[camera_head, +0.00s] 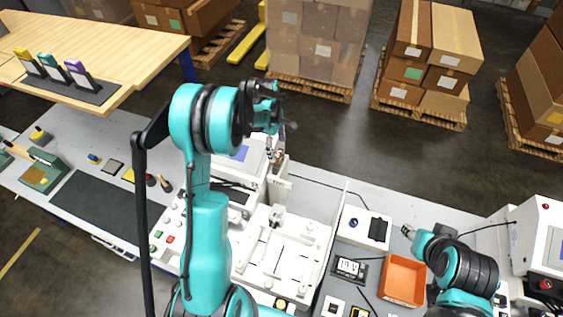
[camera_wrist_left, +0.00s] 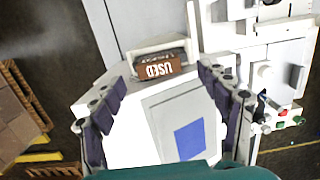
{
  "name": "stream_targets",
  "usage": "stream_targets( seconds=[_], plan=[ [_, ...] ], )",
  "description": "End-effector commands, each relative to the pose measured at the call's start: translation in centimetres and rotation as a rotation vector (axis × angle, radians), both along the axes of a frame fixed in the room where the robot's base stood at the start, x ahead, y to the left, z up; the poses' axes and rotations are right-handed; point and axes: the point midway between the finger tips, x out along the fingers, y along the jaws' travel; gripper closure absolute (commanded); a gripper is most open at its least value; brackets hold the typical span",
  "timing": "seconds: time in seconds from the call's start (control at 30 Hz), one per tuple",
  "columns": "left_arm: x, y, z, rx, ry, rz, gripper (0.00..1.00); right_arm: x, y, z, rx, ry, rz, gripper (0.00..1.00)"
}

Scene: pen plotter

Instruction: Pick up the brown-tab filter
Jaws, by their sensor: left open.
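The brown tab marked "USED" (camera_wrist_left: 158,68) shows in the left wrist view, at the top of a white housing. It also shows in the head view (camera_head: 279,156), small, in a white upright holder at the back of the white machine. The filter body below the tab is hidden. My left gripper (camera_head: 280,137) is above and close to the tab in the head view. In the left wrist view its dark fingers (camera_wrist_left: 163,100) are spread wide and empty, with the tab beyond them. My right gripper (camera_head: 408,231) is near the orange tray, too small to read.
Yellow, teal and purple tabbed filters (camera_head: 62,70) stand in a dark rack on the wooden table at left. An orange tray (camera_head: 403,279) lies at right. The white machine (camera_head: 285,250) has raised walls and a thin upright partition. Boxes on pallets stand behind.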

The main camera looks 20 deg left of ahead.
Motion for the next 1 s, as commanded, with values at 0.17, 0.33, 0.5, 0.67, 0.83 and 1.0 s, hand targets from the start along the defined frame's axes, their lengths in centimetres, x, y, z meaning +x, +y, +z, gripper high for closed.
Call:
stream_targets(
  seconds=[0.17, 0.33, 0.5, 0.67, 0.83, 1.0],
  plan=[
    [0.0, -0.2, -2.6, 0.0, 0.0, -0.001, 0.24, 0.0, 0.0, -0.7, 0.0, 0.0, 0.0, 0.6],
    [0.0, -0.5, -4.6, 0.0, -0.001, -0.002, 0.24, 0.0, 0.0, -1.5, 0.0, 0.0, 0.0, 0.6],
    [0.0, -0.5, -4.5, 0.0, -0.001, -0.002, 0.24, 0.0, 0.0, -1.4, 0.0, 0.0, 0.0, 0.6],
    [0.0, -0.5, -4.5, 0.0, -0.001, -0.002, 0.56, 0.0, 0.0, -1.3, 0.0, 0.0, 0.0, 0.6],
    [0.0, -0.5, -4.5, 0.0, -0.001, -0.002, 0.83, 0.0, 0.0, -1.3, 0.0, 0.0, 0.0, 0.6],
    [0.0, -0.5, -4.5, 0.0, -0.001, -0.002, 0.83, 0.0, 0.0, -1.4, 0.0, 0.0, 0.0, 0.6]
  ],
)
